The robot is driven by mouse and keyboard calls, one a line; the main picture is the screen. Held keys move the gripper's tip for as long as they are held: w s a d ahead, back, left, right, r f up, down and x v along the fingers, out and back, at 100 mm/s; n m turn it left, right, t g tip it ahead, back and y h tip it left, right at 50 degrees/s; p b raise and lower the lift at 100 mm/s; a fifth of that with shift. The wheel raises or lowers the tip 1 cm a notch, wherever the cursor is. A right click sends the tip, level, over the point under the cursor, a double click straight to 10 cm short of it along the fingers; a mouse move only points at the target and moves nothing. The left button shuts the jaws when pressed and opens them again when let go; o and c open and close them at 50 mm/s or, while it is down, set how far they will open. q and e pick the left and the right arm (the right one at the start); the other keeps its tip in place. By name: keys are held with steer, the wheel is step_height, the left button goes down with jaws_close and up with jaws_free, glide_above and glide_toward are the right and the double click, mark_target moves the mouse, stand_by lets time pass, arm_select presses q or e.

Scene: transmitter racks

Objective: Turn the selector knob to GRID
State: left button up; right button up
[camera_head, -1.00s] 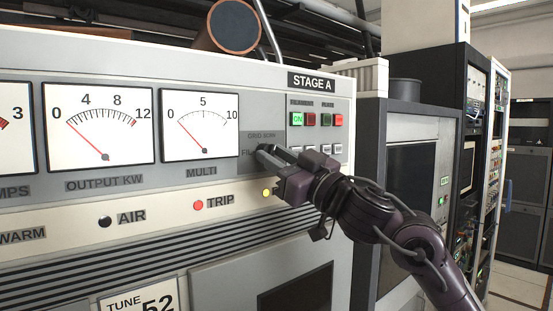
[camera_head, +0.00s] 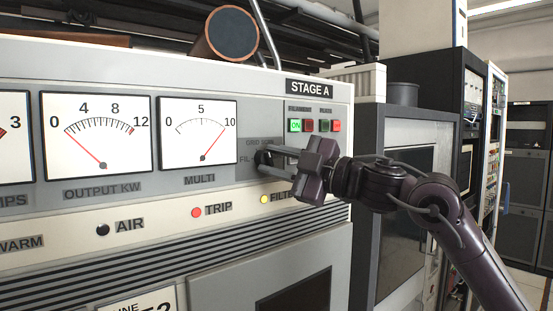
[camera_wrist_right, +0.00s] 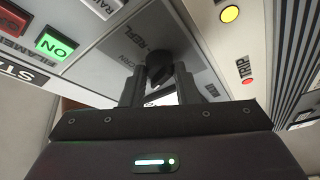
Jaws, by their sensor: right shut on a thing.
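The selector knob (camera_head: 261,158) is a small dark knob on the grey panel beside the MULTI meter (camera_head: 198,133). GRID SCRN lettering is partly visible above it and FIL to its left. My right gripper (camera_head: 272,163) reaches in from the right and is shut on the knob. In the right wrist view the dark knob (camera_wrist_right: 158,68) sits between the two fingertips of my right gripper (camera_wrist_right: 160,84). I cannot tell which label the knob points to, as the fingers partly cover it. The MULTI needle points near 10. My left gripper is not in view.
Filament and plate buttons (camera_head: 314,125) sit above right of the knob, with ON lit green. The TRIP lamp (camera_head: 196,212) is red and a yellow lamp (camera_head: 264,199) is lit below the gripper. A dark cabinet (camera_head: 417,150) stands at the right.

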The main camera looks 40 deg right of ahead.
steer(key=shift+n+g, duration=0.3)
steer(key=shift+n, duration=0.4)
steer(key=shift+p, duration=0.3)
steer(key=o, duration=1)
steer(key=shift+c, duration=0.2)
